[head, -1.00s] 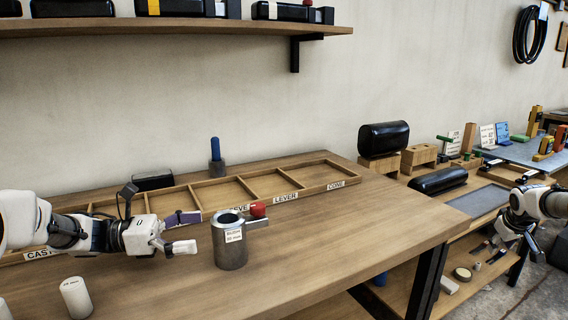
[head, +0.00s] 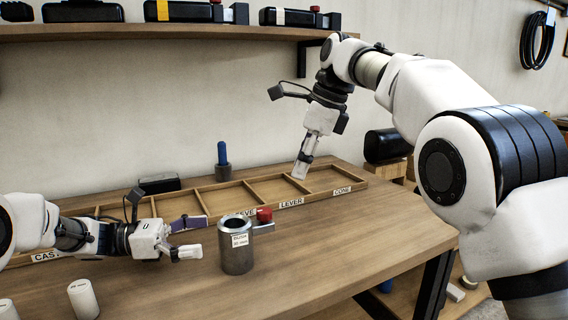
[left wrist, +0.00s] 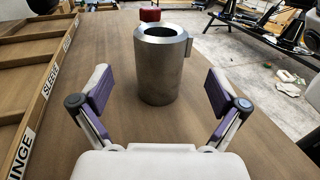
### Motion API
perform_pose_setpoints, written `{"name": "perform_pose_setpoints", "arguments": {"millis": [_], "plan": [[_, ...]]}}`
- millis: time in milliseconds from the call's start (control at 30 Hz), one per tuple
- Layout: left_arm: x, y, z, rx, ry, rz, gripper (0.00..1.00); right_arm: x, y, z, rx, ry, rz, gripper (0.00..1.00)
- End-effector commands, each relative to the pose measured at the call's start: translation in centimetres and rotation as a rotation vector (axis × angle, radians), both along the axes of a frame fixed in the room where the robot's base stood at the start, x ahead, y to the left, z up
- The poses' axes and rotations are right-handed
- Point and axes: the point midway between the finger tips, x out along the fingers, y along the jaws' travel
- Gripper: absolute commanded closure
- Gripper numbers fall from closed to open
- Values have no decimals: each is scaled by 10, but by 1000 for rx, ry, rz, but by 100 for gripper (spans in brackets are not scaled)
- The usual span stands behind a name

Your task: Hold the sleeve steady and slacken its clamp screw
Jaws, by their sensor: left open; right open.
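The sleeve (head: 237,250) is a grey metal cylinder with an open top and a small label, upright on the bench. It also shows in the left wrist view (left wrist: 160,75). A red knob (head: 265,215) on a short stem, which looks like the clamp screw, sits at its far right side. It also shows in the left wrist view (left wrist: 150,14). My left gripper (head: 192,238) is open, left of the sleeve and facing it, with the sleeve ahead between its fingers but apart from them. My right gripper (head: 301,169) is open and empty, pointing down above the tray, behind and right of the sleeve.
A wooden tray (head: 339,194) with labelled compartments runs along the back. A blue-handled tool (head: 222,158) stands behind it. Two white cylinders, one at the front left (head: 83,299), stand on the bench (head: 340,240). The bench right of the sleeve is clear.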

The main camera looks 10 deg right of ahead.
Motion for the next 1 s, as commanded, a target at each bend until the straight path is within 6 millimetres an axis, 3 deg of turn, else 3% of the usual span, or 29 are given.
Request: {"name": "perform_pose_setpoints", "arguments": {"millis": [33,100,200,633,967,1000], "plan": [[0,0,0,0,0,0,3,-6,17,2,13,27,-22,58],[0,0,0,0,0,0,3,-13,33,3,29,59,-50,58],[0,-3,0,1,0,-1,3,-17,42,4,39,77,-68,58],[-1,-71,0,2,0,-2,3,-16,41,4,39,76,-69,58],[0,-78,0,0,0,0,3,-16,40,4,39,76,-69,58],[0,-78,0,0,0,0,17,-16,40,4,39,76,-69,58]]}}
